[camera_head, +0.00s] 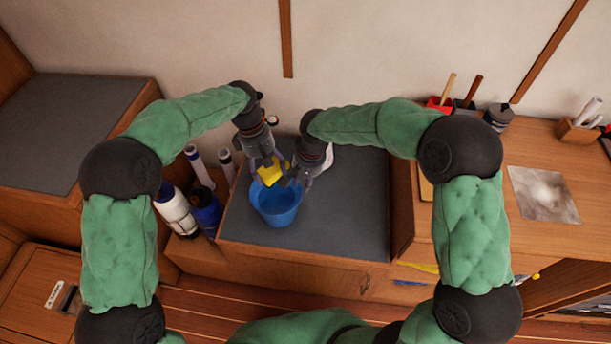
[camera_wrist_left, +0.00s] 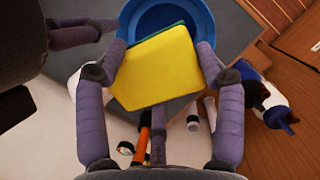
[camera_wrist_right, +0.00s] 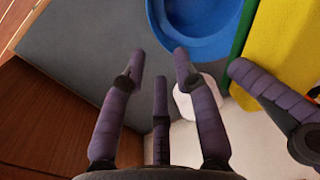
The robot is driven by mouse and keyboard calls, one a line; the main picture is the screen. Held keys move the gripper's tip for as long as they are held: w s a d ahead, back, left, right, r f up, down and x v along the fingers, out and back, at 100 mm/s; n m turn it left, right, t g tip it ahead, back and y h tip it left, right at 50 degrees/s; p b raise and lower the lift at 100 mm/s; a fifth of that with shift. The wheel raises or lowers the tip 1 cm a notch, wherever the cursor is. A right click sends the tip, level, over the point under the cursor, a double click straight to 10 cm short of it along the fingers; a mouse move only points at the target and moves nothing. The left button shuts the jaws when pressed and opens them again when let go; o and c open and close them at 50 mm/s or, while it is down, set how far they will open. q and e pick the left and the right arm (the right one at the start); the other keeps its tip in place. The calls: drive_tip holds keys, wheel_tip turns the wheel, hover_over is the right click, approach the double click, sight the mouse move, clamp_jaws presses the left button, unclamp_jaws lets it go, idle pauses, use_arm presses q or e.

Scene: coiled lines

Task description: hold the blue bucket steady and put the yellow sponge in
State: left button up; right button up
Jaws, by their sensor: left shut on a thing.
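The blue bucket (camera_head: 277,208) stands upright on the grey bench top. The yellow sponge (camera_head: 270,174), with a green layer, is at the bucket's back rim. My left gripper (camera_head: 268,162) is shut on the sponge, which is between its fingers in the left wrist view (camera_wrist_left: 155,70) and overlaps the bucket's opening there. My right gripper (camera_head: 297,182) is at the bucket's back right side. In the right wrist view its fingers (camera_wrist_right: 160,65) are apart with nothing between them, one fingertip close to the bucket's rim (camera_wrist_right: 190,50). I cannot tell whether it touches.
White and blue bottles (camera_head: 207,209) stand left of the grey bench top (camera_head: 345,220). A white object (camera_wrist_right: 198,102) lies behind the bucket, near my right gripper. The wooden desk (camera_head: 540,235) at the right holds pots of tools. The bench top right of the bucket is clear.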

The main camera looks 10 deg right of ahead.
drive_tip(key=f, duration=0.6)
drive_tip(key=a+f, duration=0.1)
drive_tip(key=f, duration=0.2)
drive_tip(key=shift+w+a+f, duration=0.1)
drive_tip(key=shift+w+f, duration=0.1)
clamp_jaws()
